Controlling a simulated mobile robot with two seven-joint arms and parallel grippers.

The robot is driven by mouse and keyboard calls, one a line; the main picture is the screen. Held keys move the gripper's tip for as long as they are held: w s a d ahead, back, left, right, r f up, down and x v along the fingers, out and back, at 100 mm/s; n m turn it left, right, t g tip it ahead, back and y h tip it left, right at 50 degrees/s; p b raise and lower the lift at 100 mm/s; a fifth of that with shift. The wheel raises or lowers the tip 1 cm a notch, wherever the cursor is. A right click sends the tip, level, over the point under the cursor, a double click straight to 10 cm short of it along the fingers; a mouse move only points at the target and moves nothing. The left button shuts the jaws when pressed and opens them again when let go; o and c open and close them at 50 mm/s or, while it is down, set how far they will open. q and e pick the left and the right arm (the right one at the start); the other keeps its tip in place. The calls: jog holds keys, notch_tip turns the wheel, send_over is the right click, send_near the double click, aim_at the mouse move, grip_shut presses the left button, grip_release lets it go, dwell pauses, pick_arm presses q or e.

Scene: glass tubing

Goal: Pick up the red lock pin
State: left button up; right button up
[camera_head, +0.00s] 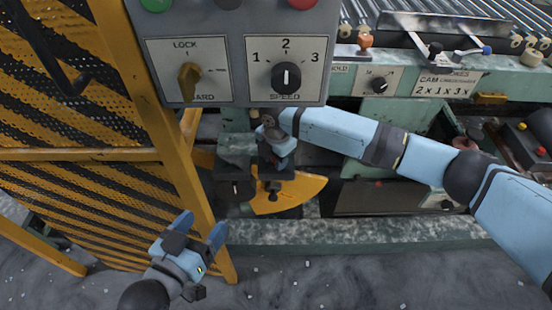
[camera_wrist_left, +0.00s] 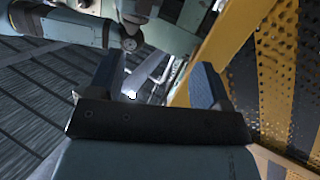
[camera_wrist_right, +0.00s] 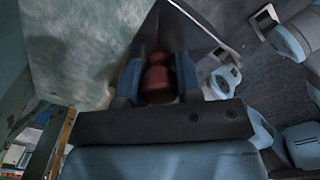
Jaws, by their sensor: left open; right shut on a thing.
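The red lock pin (camera_wrist_right: 158,82) shows in the right wrist view as a dark red rounded knob. My right gripper (camera_wrist_right: 159,75) is shut on it, with one finger against each side. In the head view my right gripper (camera_head: 277,160) is low over the orange-yellow curved plate (camera_head: 290,193), below the control panel. The pin is not clearly visible there, so I cannot tell whether it is seated or free. My left gripper (camera_head: 201,230) is open and empty, in front of the yellow post at lower left. Its spread fingers also show in the left wrist view (camera_wrist_left: 158,80).
A yellow-and-black striped mesh guard (camera_head: 75,190) stands at the left. The grey control panel (camera_head: 236,52) with its lock and speed knobs hangs above my right gripper. A green machine bed edge (camera_head: 340,232) runs across the front.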

jog(key=shift+r, duration=0.1)
jog(key=shift+r, duration=0.55)
jog(key=r+p, duration=0.1)
jog(key=r, duration=0.3)
jog(key=r+p, duration=0.1)
jog(key=r, duration=0.1)
jog(key=shift+s+p, duration=0.25)
jog(key=shift+p, duration=0.05)
pick_arm(q)
jog(key=s+a+f+g+y+p, duration=0.1)
jog(key=p, duration=0.1)
jog(key=s+a+f+g+y+p, duration=0.1)
jog(key=a+f+g+p, duration=0.1)
jog(key=shift+s+a+f+p, duration=0.1)
jog(key=shift+f+p, duration=0.05)
jog(key=shift+p, duration=0.2)
pick_arm(e)
jog(key=s, duration=1.7)
jog(key=shift+s, duration=0.25)
